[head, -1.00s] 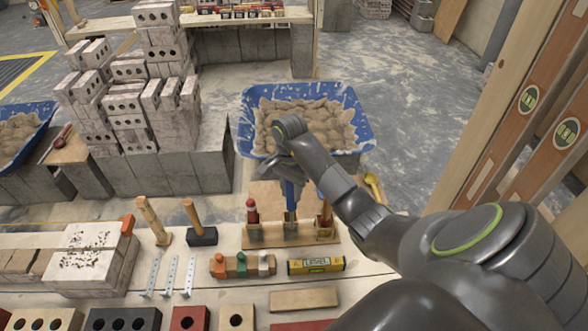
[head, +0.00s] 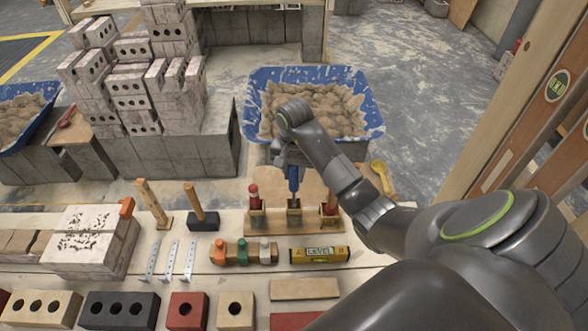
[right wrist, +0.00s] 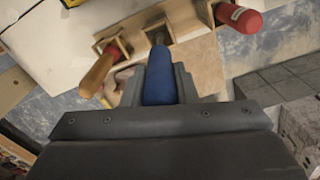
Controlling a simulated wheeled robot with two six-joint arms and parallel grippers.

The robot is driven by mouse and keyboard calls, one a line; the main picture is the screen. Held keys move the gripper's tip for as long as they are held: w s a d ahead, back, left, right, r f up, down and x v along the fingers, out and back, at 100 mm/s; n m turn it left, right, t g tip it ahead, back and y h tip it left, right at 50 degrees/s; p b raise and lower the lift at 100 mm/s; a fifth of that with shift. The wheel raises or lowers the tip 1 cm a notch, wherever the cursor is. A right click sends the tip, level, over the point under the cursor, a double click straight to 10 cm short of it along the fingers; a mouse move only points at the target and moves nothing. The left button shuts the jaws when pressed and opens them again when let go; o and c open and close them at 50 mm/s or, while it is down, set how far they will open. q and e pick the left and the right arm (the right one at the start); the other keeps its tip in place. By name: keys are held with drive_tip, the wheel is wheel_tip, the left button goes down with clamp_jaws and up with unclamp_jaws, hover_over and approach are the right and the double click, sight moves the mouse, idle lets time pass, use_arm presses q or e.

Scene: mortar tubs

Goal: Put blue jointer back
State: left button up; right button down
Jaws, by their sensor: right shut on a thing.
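The blue jointer (head: 293,180) stands roughly upright at the middle place of the wooden tool rack (head: 318,224). My right gripper (head: 292,167) comes from above and is shut on its blue handle. In the right wrist view the handle (right wrist: 160,82) lies between both fingers, with its end at the middle slot of the rack (right wrist: 145,35). I cannot tell how deep the jointer sits in the slot. A red-handled tool (head: 253,194) stands in the left place, and a wooden-handled one (right wrist: 98,76) in the other end place. My left gripper is not in view.
A blue mortar tub (head: 372,118) stands behind the rack. A yellow level (head: 319,255) and a block with colored pieces (head: 243,255) lie in front. A mallet (head: 202,220) stands to the left. A yellow-handled tool (head: 381,176) lies behind, at right.

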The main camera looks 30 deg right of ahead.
sight(294, 185)
wheel_tip(294, 185, down, 2)
drive_tip(key=shift+f+b, duration=0.1)
drive_tip(key=shift+b, duration=0.3)
drive_tip(key=shift+f+b, duration=0.8)
drive_tip(key=shift+f, duration=0.1)
wheel_tip(294, 185, down, 4)
drive_tip(key=b, duration=0.3)
drive_tip(key=shift+b, duration=0.4)
drive_tip(key=shift+f+b, duration=0.4)
drive_tip(key=shift+b, duration=0.1)
drive_tip(key=c, duration=1.1)
unclamp_jaws()
drive_tip(key=shift+o, duration=0.2)
drive_tip(key=shift+r, duration=0.5)
wheel_tip(294, 185, up, 2)
drive_tip(key=shift+r, duration=0.2)
wheel_tip(294, 185, up, 14)
drive_tip(key=p, duration=1.4)
drive_tip(key=shift+p, duration=0.35)
